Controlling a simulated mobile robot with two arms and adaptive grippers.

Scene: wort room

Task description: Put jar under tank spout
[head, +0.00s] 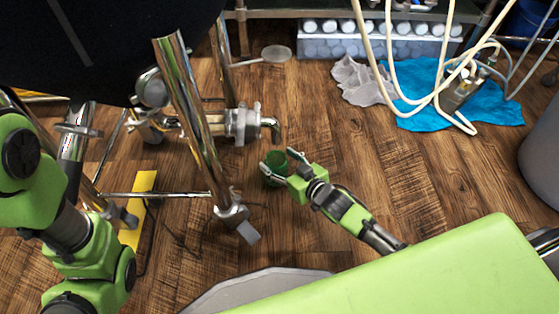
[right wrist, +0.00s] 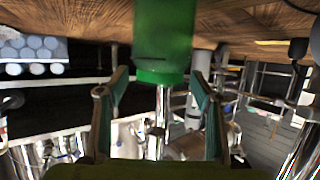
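The green jar (head: 274,170) is near the floor in the middle of the head view, a little below the tank spout (head: 271,124) in the picture and not directly under it. It fills the top middle of the right wrist view (right wrist: 163,40). My right gripper (head: 279,163) has its fingers spread on either side of the jar. The dark tank (head: 120,35) stands on shiny legs. My left arm is at the left; its gripper is not clearly visible.
A shiny tank leg (head: 190,120) and its foot stand left of the jar. A blue cloth (head: 430,95), pale hoses (head: 385,60) and a bottle crate (head: 375,45) are at the back right.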

